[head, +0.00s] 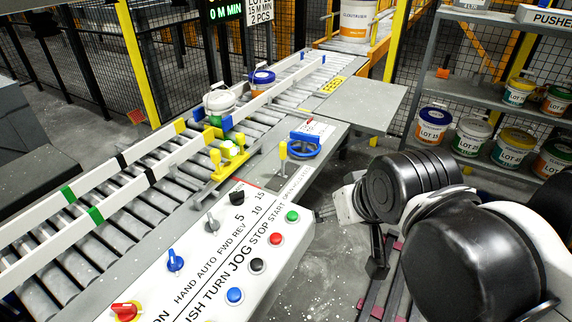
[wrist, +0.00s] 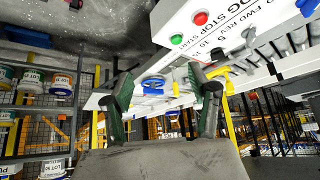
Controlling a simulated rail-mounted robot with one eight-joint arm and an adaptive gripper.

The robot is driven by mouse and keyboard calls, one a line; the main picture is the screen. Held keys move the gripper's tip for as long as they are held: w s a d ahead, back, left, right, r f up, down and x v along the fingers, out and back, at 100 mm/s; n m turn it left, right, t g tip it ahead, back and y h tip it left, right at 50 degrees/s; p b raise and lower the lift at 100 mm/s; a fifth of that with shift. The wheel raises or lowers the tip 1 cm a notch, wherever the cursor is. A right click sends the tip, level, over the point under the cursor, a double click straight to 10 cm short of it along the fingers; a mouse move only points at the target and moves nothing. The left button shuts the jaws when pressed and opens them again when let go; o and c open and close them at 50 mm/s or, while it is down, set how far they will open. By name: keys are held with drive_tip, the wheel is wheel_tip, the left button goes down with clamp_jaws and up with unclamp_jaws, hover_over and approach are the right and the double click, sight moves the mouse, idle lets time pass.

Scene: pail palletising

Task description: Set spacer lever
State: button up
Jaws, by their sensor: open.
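A yellow-topped lever (head: 283,150) stands upright beside a blue handwheel (head: 304,146) on the conveyor's side table; I take it as the spacer lever, though no label on it is readable. The handwheel also shows in the wrist view (wrist: 153,87), which is upside down. My gripper (head: 325,213) is to the right of the control panel (head: 215,245), below the handwheel in the picture and apart from the lever. In the wrist view my gripper (wrist: 164,95) has its two dark green fingers wide apart, with nothing between them.
The panel carries knobs and coloured buttons along my gripper's left. A white pail (head: 219,101) and a blue-lidded pail (head: 262,80) stand on the roller conveyor (head: 150,180) between guide rails. A shelf (head: 465,100) with several pails is at the right. Floor beside the panel is clear.

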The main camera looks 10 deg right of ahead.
drive_tip(key=shift+w+r, duration=0.1)
drive_tip(key=shift+r, duration=0.05)
drive_tip(key=c, duration=0.4)
drive_tip(key=shift+n+g, duration=0.4)
drive_tip(key=shift+g, duration=0.4)
drive_tip(key=w+r+p, duration=0.1)
drive_tip(key=w+r, duration=0.2)
drive_tip(key=w+r+p, duration=0.1)
drive_tip(key=w+r, duration=0.1)
drive_tip(key=w, duration=0.2)
drive_tip(key=shift+a+r+p, duration=0.15)
drive_tip(key=shift+r+p, duration=0.15)
drive_tip(key=shift+r, duration=0.1)
drive_tip(key=shift+c, duration=0.4)
drive_tip(key=w+r+n+g+p, duration=0.1)
drive_tip(key=w+r+g+p, duration=0.15)
drive_tip(key=w, duration=0.75)
drive_tip(key=n+g+p, duration=0.2)
drive_tip(key=g+p, duration=0.1)
drive_tip(key=p, duration=0.3)
hover_over(283, 154)
drive_tip(key=w, duration=0.1)
wheel_tip(283, 154, down, 5)
wheel_tip(283, 154, down, 14)
drive_tip(key=shift+r, duration=0.15)
clamp_jaws()
